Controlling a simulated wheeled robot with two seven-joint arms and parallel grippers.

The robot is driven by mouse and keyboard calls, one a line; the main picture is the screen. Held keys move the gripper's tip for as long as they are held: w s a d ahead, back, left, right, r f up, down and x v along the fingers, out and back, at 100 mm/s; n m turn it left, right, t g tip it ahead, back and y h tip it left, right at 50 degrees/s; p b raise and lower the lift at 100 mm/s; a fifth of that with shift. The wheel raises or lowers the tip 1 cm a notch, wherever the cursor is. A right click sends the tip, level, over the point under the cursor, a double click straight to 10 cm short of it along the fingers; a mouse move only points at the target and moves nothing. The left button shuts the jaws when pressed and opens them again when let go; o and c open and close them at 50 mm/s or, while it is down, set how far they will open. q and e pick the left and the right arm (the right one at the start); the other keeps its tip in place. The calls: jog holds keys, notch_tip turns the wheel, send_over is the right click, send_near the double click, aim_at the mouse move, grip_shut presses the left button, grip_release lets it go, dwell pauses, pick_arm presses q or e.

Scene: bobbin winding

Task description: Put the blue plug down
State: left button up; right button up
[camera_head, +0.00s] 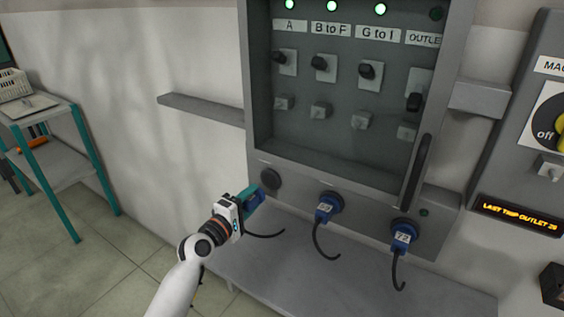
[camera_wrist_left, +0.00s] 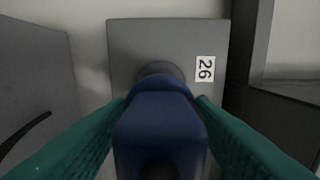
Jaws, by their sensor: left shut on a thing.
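My left gripper (camera_head: 250,194) is shut on a blue plug (camera_head: 256,202), with its black cable hanging to the right. In the wrist view, the plug (camera_wrist_left: 160,128) lies between the two teal fingers. The held plug is just below and left of the dark round leftmost socket (camera_head: 270,179) on the panel's lower edge. In the wrist view, the socket (camera_wrist_left: 160,69) is partly hidden behind the plug, beside a label "26" (camera_wrist_left: 205,69). My right gripper is not in view.
Two other blue plugs, (camera_head: 327,206) and (camera_head: 403,235), sit in the panel's sockets with cables hanging. A grey bench (camera_head: 290,275) runs below the panel, mostly clear. A grey wall shelf (camera_head: 200,109) is at left, empty. A teal-legged cart (camera_head: 55,165) stands farther left.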

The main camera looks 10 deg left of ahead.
pick_arm(q)
jog(key=s+d+r+n+y+p, duration=0.1)
jog(key=s+n+y+p, duration=0.1)
jog(key=s, duration=1.1)
jog(key=s+d+r+n+t+y+p, duration=0.1)
jog(key=s+y, duration=0.3)
jog(key=s, duration=1)
jog(key=shift+r+n+p, duration=0.35)
jog(key=shift+r+n, duration=0.15)
jog(key=shift+r, duration=0.05)
